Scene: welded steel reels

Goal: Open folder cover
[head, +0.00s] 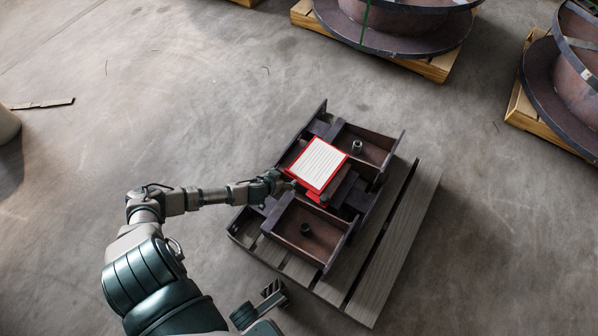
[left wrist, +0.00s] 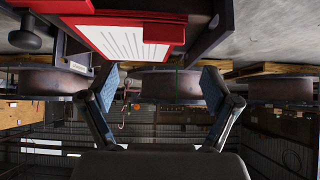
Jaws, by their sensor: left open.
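A red folder (head: 294,169) with a white lined sheet facing up lies on the dark steel frame. I cannot tell whether the sheet is on its cover or inside. A smaller red piece (head: 316,199) shows at its near edge. My left gripper (head: 284,184) is open at the folder's near left side; I cannot tell whether it touches. In the left wrist view, its two fingers (left wrist: 160,88) are spread with nothing between them, and the red folder (left wrist: 128,18) is at the top. A dark gripper part (head: 273,292), probably my right gripper, shows at the bottom.
The steel frame (head: 375,149) has raised walls and upright pegs, and sits on a slatted wooden pallet (head: 392,262). Large steel reels (head: 395,35) on pallets stand at the back and right. The concrete floor to the left is mostly clear.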

